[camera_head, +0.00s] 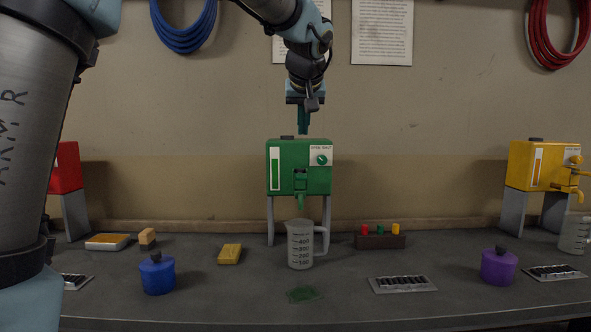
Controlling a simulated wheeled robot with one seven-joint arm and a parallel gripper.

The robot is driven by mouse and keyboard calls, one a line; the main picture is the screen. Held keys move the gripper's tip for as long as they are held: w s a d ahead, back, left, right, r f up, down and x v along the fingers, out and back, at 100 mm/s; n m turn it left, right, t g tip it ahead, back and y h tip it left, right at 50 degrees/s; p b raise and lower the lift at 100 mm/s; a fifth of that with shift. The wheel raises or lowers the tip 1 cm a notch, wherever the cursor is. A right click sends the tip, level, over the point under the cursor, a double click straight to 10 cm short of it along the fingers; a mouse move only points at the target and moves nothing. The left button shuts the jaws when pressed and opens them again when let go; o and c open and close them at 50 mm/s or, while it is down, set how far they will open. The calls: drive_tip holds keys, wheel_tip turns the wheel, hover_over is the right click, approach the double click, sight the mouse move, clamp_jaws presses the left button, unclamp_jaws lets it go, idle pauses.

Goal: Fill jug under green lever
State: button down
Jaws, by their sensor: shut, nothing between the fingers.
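The green drum (299,150) stands on metal legs at the middle of the bench, with a level strip and a dial on its front. Its green tap and lever (300,182) show low on the front, above the jug. The clear measuring jug (300,245) stands upright on the bench under the tap, its handle to the right. I cannot tell any liquid level inside it. My gripper (303,128) hangs from above, pointing down just over the drum's top; it is shut and empty. It seems apart from the lever.
A yellow drum (540,165) and jug (574,234) stand at right, a red drum (66,168) at left. Blue (157,273) and purple (499,266) lidded pots, a yellow sponge (230,254), a green pad (304,294) and a drain grate (402,284) lie around.

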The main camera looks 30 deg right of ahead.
drive_tip(key=p, duration=0.3)
hover_over(302, 175)
drive_tip(key=s+a, duration=0.2)
drive_tip(key=s, duration=0.1)
wheel_tip(302, 175, down, 6)
drive_tip(key=f, duration=0.2)
drive_tip(key=f+p, duration=0.1)
drive_tip(key=f, duration=0.1)
drive_tip(key=shift+w+d, duration=0.15)
drive_tip(key=shift+d, duration=0.15)
drive_tip(key=shift+f, duration=0.6)
drive_tip(key=shift+f+b, duration=0.15)
drive_tip(key=shift+b, duration=0.4)
